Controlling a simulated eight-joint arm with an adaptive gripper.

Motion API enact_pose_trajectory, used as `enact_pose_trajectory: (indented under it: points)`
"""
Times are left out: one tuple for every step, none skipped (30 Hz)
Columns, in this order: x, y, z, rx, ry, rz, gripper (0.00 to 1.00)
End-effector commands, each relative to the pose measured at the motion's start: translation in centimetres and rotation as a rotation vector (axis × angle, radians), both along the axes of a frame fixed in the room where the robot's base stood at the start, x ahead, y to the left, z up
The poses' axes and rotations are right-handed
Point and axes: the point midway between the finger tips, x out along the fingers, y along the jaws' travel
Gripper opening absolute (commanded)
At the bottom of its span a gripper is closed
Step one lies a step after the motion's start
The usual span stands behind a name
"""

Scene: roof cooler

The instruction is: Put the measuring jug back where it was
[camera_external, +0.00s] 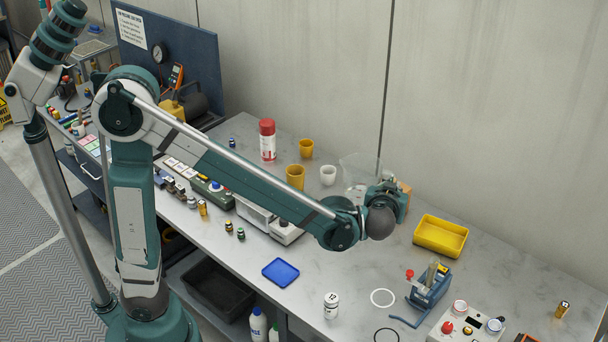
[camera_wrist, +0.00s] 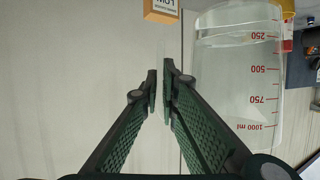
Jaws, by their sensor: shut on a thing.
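The measuring jug (camera_wrist: 235,75) is clear with red volume marks. It fills the right of the wrist view, its 1000 ml end nearer the camera. In the outside view the jug (camera_external: 357,168) shows faintly behind my gripper (camera_external: 388,197), near the back wall. In the wrist view my gripper's fingers (camera_wrist: 160,92) are nearly together, just left of the jug's body. They are shut on the jug, but the held part is hard to make out. I cannot tell whether its base touches the bench.
An orange block (camera_wrist: 163,10) with lettering is beyond the fingertips. On the bench (camera_external: 330,262), a white cup (camera_external: 328,175), yellow cups (camera_external: 295,177) and a red-capped bottle (camera_external: 267,140) stand left of the jug. A yellow tray (camera_external: 440,236) lies to the right. A blue tray (camera_external: 281,272) lies in front.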

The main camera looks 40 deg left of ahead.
Motion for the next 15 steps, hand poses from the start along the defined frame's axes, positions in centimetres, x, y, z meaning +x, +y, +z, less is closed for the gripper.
enact_pose_trajectory:
  points:
    - [-0.1, -0.5, 0.3, 0.001, -0.001, 0.001, 0.00]
    - [-0.2, -0.7, 0.4, 0.000, -0.001, 0.002, 0.00]
    - [-0.3, -1.0, 0.6, 0.001, -0.001, 0.003, 0.00]
    - [-0.4, -1.2, 0.7, 0.001, -0.001, 0.004, 0.00]
    - [-0.4, -1.4, 0.9, 0.000, -0.001, 0.005, 0.00]
    - [-0.4, -1.3, 0.6, 0.001, -0.001, 0.007, 0.00]
    - [-0.4, -1.3, 0.3, 0.001, -0.001, 0.007, 0.00]
    - [-0.4, -1.3, 0.0, 0.001, -0.001, 0.007, 0.00]
    - [-0.4, -1.3, -0.3, 0.001, -0.001, 0.007, 0.00]
    - [-0.4, -1.3, -0.6, 0.001, -0.001, 0.007, 0.00]
    - [-0.4, -1.3, -0.8, 0.001, -0.001, 0.007, 0.00]
    - [-0.4, -1.2, -1.2, 0.001, -0.001, 0.007, 0.00]
    - [-0.4, -1.3, -1.4, 0.001, -0.001, 0.007, 0.00]
    - [-0.4, -1.3, -1.6, 0.001, -0.001, 0.007, 0.00]
    - [-0.4, -1.3, -2.0, 0.001, -0.001, 0.007, 0.00]
